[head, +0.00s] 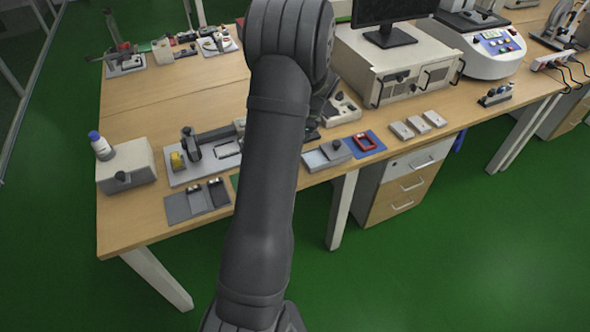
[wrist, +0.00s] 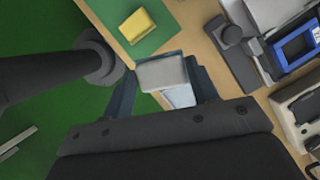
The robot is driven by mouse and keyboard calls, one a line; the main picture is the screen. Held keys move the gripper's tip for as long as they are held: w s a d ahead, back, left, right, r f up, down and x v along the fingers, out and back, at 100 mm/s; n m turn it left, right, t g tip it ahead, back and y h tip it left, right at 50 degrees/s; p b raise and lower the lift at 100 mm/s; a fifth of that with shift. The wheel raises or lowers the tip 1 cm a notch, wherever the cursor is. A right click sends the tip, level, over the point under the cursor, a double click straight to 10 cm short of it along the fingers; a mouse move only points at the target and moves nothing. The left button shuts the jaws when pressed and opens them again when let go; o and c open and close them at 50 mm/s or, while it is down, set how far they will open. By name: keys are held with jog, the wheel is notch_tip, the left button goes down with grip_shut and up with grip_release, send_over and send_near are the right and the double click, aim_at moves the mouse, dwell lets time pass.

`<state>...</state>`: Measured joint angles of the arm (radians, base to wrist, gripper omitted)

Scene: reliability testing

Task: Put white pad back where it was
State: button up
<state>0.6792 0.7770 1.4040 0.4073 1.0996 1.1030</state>
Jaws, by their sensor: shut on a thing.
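In the wrist view my gripper (wrist: 162,70) is shut on a pale grey-white pad (wrist: 161,74), with one dark finger on each side of it. A second pale, bluish-white surface (wrist: 180,96) shows just below the pad; I cannot tell whether it is part of the pad or a separate thing. The held pad is over or near the wooden table's edge. In the head view my arm hides the gripper and the held pad. Three whitish blocks (head: 418,125) lie in a row near the table's front edge, to the right of my arm.
A yellow block (wrist: 137,26) lies on a green mat (wrist: 158,38) beside the pad. A blue frame (wrist: 298,46) and grey fixtures are at the right. In the head view a red frame (head: 365,141) lies on a blue mat (head: 377,137). A beige instrument box (head: 392,68) stands behind.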

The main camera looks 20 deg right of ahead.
jog(key=s+d, duration=0.6)
jog(key=s, duration=0.5)
jog(key=w+a+f, duration=0.1)
jog(key=w+f, duration=0.1)
jog(key=w, duration=0.1)
jog(key=w+a+f, duration=0.2)
jog(key=w, duration=0.1)
jog(key=w+a+f, duration=0.2)
jog(key=w, duration=0.2)
jog(key=shift+w+a+f, duration=0.1)
jog(key=shift+a+f, duration=0.05)
jog(key=shift+f, duration=2.05)
jog(key=shift+f, duration=0.1)
jog(key=o, duration=0.9)
jog(key=v, duration=1.2)
jog(key=shift+d, duration=0.25)
